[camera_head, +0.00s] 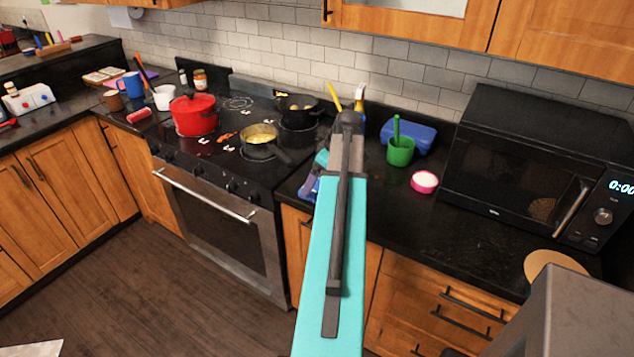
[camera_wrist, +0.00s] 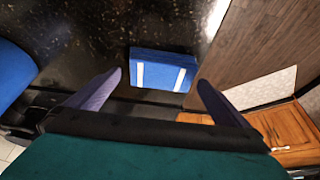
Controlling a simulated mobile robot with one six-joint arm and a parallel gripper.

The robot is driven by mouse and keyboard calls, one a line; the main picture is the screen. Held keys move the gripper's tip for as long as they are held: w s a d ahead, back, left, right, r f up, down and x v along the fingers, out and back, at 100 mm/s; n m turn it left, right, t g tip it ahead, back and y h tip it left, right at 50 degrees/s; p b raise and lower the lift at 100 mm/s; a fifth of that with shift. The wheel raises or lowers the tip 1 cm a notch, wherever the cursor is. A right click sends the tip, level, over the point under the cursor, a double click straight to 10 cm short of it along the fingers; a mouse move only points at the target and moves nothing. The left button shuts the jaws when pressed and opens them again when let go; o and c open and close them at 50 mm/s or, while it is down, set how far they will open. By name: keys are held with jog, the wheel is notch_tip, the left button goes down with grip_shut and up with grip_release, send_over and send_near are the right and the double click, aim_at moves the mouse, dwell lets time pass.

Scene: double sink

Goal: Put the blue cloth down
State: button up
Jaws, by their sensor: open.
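The blue cloth (camera_wrist: 160,64) is a folded blue block with two white stripes. In the wrist view it lies on the black countertop near the edge, ahead of my gripper (camera_wrist: 159,80). My gripper is open, with its two purple fingers apart and the cloth showing between and beyond their tips. I see no finger closed on it. In the head view my teal arm covers much of this spot, and only a small blue-purple part of the gripper (camera_head: 309,187) shows left of the arm; I cannot make out the cloth there.
Right of my arm stand a green cup (camera_head: 400,151), a pink-rimmed bowl (camera_head: 424,182), a blue container (camera_head: 410,134) and a black microwave (camera_head: 530,165). To the left is the stove with a red pot (camera_head: 194,116) and a yellow pan (camera_head: 258,134).

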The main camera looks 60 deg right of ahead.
jog(key=b+v, duration=0.2)
jog(key=v, duration=0.8)
jog(key=shift+r, duration=0.25)
jog(key=shift+s, duration=0.1)
dwell(0.6)
